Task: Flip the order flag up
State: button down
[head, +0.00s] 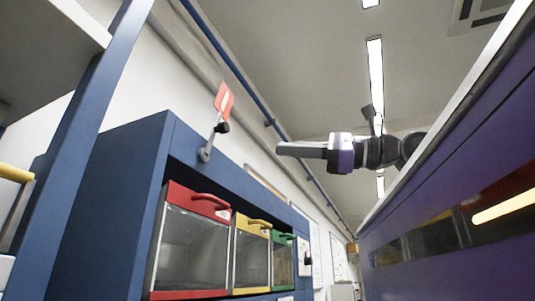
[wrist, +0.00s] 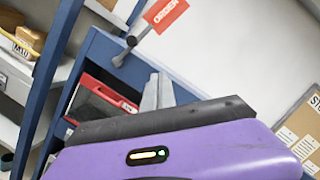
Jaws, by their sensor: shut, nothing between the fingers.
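The order flag (head: 224,99) is a red plate on a short grey lever with a black knob (head: 222,128). In the head view it stands above its pivot (head: 204,155) on the blue cabinet's top beam, leaning a little right. In the wrist view the flag (wrist: 166,13) reads "ORDER" and is cut off by the top edge; its black knob (wrist: 131,41) is below left of it. My gripper (head: 280,149) is shut and empty, pointing left, apart from the flag and to its right. In the wrist view its fingers (wrist: 158,92) show below the flag, partly hidden by my wrist.
The blue cabinet (head: 98,205) holds red (head: 190,240), yellow (head: 250,255) and green (head: 282,262) framed bins with handles. A purple counter side (head: 450,190) stands at the right. A blue shelf post (head: 85,110) is at the left. The space between flag and gripper looks clear.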

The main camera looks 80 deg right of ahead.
jog(key=shift+s, duration=0.85)
